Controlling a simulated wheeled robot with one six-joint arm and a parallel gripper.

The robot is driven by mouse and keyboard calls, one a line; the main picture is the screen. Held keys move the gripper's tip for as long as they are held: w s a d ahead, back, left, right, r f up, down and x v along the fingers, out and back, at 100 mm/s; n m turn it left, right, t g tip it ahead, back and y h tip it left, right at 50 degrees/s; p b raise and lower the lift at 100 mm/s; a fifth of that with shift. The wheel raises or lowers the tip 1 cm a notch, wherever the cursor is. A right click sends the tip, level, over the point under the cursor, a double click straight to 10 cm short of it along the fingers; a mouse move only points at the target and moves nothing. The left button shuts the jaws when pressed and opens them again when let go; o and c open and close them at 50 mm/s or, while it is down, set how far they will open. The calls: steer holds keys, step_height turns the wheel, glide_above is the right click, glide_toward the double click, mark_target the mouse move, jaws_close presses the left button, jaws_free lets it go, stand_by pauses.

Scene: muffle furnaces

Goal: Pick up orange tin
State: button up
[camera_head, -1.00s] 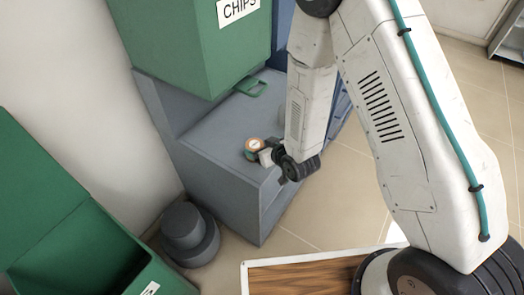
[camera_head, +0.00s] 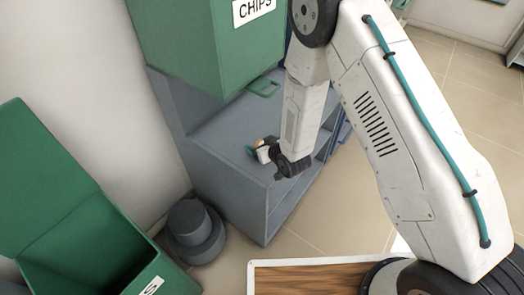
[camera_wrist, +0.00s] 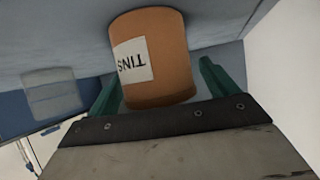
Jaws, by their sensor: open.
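The orange tin (camera_wrist: 168,70) is a short cylinder with a white label reading "TINS", upside down in the wrist view. It lies between the two green fingers of my gripper (camera_wrist: 160,85), with a visible gap at the right finger. In the head view a small part of the orange tin (camera_head: 268,142) shows on top of the grey-blue cabinet (camera_head: 225,125). My gripper (camera_head: 262,150) covers most of it there. My gripper is open around the tin. Whether the fingers touch it cannot be told.
A green bin marked "CHIPS" (camera_head: 200,45) stands at the back of the cabinet. An open green bin (camera_head: 75,245) is at lower left. A dark grey stepped cylinder (camera_head: 192,235) stands on the floor beside the cabinet. A wooden board with a white edge (camera_head: 310,278) is at the bottom.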

steer(key=c, duration=1.1)
steer(key=shift+r, duration=0.1)
